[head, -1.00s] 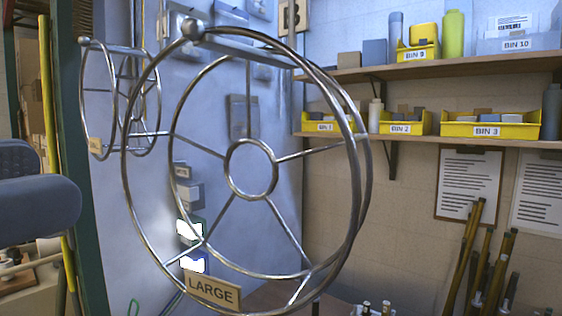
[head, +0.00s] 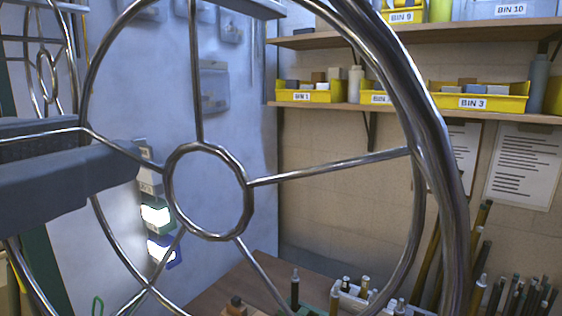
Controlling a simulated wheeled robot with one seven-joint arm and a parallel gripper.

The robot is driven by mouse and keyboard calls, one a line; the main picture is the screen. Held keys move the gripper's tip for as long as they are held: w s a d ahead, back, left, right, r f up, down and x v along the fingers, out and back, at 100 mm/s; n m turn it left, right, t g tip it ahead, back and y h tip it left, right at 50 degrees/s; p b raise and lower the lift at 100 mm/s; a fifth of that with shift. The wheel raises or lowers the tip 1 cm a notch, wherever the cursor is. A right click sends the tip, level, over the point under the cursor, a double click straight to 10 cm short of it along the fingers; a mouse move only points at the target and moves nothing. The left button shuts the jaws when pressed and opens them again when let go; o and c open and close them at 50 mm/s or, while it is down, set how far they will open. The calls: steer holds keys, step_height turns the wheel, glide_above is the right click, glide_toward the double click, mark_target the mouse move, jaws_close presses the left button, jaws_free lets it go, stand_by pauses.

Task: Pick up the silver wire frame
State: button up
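The large silver wire frame (head: 243,193) fills most of the head view, very close to the camera. It has big outer rings, a small hub ring and straight spokes. Its top and lower edges run out of the picture. My gripper (head: 122,158) shows as dark grey blocks at the left edge, beside the frame's left side. A wire of the frame crosses in front of the grey blocks. I cannot tell whether the fingers touch or hold the wire, or how far apart they are.
A second silver wire frame (head: 41,78) hangs behind at the upper left. A blue-grey panel (head: 110,60) stands behind the large frame. Shelves with yellow bins (head: 478,97) are on the right wall. A brown bench (head: 215,287) with bottles and rods lies below.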

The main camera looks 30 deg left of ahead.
steer(key=shift+w+a, duration=0.15)
steer(key=shift+w, duration=0.9)
jaws_close()
stand_by(0.6)
